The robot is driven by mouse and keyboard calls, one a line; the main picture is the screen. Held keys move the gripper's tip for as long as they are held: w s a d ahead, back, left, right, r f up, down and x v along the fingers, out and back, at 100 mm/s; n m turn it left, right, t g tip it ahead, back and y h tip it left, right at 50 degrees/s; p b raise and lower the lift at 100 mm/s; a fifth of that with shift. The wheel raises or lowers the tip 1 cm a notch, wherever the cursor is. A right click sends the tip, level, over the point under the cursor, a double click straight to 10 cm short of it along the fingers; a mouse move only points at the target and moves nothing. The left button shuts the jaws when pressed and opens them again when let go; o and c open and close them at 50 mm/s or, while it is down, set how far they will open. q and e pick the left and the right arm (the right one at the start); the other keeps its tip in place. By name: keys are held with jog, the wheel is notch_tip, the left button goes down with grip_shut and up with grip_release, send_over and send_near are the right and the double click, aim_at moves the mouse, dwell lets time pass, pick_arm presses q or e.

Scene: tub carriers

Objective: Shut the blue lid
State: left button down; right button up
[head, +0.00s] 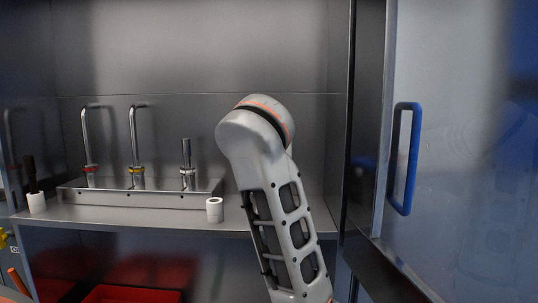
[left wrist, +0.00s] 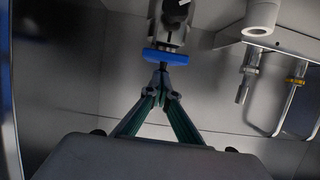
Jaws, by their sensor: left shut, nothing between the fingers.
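The blue lid (left wrist: 165,57) shows in the left wrist view as a flat blue piece, seen nearly edge-on, at a grey metal body (left wrist: 172,25). My left gripper (left wrist: 162,70) is shut and empty. Its fingertips are right at the blue piece in the picture; I cannot tell whether they touch it. How far the lid is open is not clear from this angle. In the head view neither the lid nor my left gripper shows; my grey arm covers the middle. My right gripper is in neither view.
A steel shelf (head: 120,213) carries a tap block (head: 135,196) with several upright pipes. A small white cylinder (head: 214,210) stands at the shelf's front edge. A glass door with a blue handle (head: 405,160) stands at the right. Red tubs (head: 130,294) sit below.

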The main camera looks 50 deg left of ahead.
pick_arm(q)
jog(key=shift+d+f, duration=0.1)
jog(key=shift+f, duration=0.3)
jog(key=shift+s+d+r, duration=0.1)
jog(key=shift+s+d, duration=0.05)
jog(key=shift+d, duration=0.1)
jog(key=v, duration=0.7)
jog(key=shift+r, duration=0.25)
jog(key=shift+a, duration=0.1)
